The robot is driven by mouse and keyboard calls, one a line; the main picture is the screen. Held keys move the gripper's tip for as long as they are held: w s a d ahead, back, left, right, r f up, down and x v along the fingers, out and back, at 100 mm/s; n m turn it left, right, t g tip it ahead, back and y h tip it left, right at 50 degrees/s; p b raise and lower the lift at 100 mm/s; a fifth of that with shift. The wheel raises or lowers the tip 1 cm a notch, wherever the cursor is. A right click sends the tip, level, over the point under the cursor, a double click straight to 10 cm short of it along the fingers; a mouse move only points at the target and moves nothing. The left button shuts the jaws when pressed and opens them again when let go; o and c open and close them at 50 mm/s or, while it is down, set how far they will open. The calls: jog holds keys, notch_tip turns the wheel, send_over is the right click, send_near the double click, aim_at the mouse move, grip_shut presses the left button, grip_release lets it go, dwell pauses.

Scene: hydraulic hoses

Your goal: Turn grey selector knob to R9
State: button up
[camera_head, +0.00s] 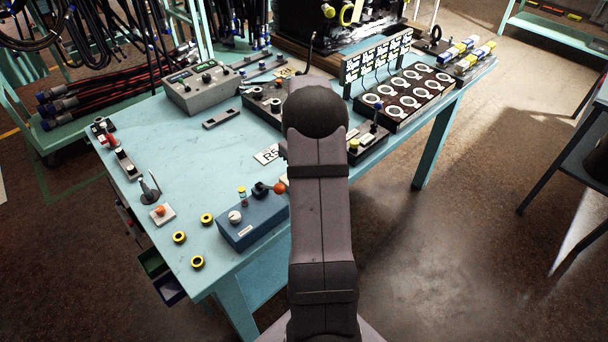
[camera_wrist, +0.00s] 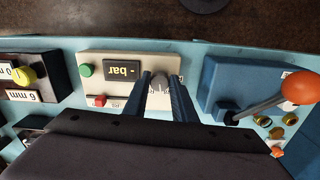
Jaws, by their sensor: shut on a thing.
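The grey selector knob (camera_wrist: 160,82) sits on the right part of a beige panel box in the wrist view. My gripper (camera_wrist: 160,80) reaches down over the box, with one dark finger on each side of the knob, shut on it. The fingers hide part of the knob's surroundings, and I cannot read its scale, an R9 mark or where it points. The beige box (camera_wrist: 120,62) also carries a dark display reading "- bar", upside down here, a green button (camera_wrist: 87,70) and a red switch (camera_wrist: 98,101). In the head view my arm hides the gripper and knob.
A blue box (camera_head: 250,218) with an orange-balled lever (camera_head: 279,188) stands close to the gripper's right in the wrist view. A dark box with a yellow knob (camera_wrist: 24,75) stands to the left there. An "R5" card (camera_head: 267,155) lies on the light-blue table (camera_head: 170,115).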

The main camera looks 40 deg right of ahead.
jog(key=m, duration=0.4)
jog(key=shift+m, duration=0.3)
jog(key=shift+w+a+r+m, duration=0.1)
jog(key=shift+m, duration=1.5)
jog(key=o, duration=1)
jog(key=shift+o, duration=0.2)
jog(key=shift+r+b, duration=1.2)
jog(key=shift+r, duration=2.45)
